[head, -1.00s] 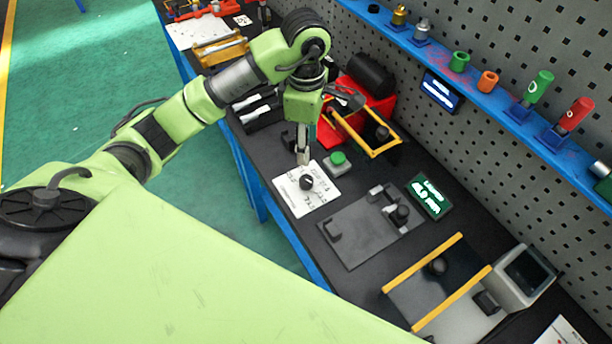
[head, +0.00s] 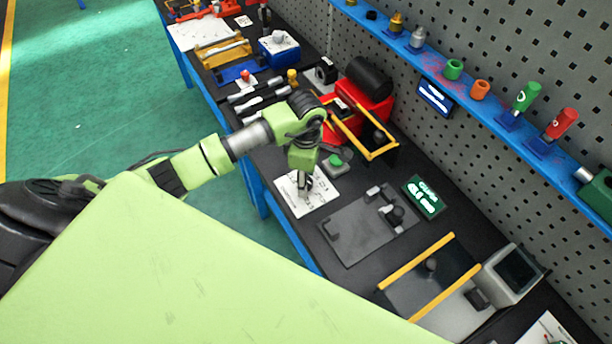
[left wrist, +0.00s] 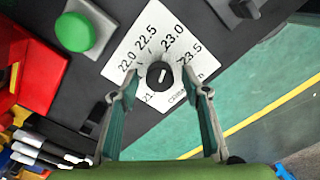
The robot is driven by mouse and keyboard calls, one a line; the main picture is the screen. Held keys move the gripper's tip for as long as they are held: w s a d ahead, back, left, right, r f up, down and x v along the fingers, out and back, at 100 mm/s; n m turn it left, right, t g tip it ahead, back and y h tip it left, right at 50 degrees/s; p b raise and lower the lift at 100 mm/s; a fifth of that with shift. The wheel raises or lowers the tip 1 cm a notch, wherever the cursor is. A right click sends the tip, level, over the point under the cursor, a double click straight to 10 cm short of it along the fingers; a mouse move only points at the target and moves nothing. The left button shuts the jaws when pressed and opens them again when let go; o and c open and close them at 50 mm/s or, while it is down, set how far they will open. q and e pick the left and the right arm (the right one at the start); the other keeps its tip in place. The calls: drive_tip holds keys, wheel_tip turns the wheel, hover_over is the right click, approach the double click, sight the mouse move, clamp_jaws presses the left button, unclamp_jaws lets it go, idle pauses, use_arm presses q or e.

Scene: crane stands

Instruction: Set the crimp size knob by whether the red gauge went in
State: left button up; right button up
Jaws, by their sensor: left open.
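The black crimp size knob (left wrist: 160,76) sits on a white dial card (left wrist: 138,53) printed 22.0, 22.5, 23.0 and 23.5, with another number partly hidden. A short white mark shows on the knob, but I cannot tell exactly which number it points to. My left gripper (left wrist: 161,84) is open, with its fingers on either side of the knob. In the head view my left gripper (head: 304,192) is over the dial card (head: 318,199) and mostly hides the knob. The red gauge (head: 561,123) stands in a holder on the blue shelf. My right gripper is not in view.
A green button (head: 336,160) is beside the card. A red machine (head: 365,95) with a yellow frame stands behind. A green gauge (head: 526,96) is beside the red one.

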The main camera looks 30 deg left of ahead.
use_arm(q)
drive_tip(key=c, duration=1.1)
drive_tip(key=shift+n, duration=0.3)
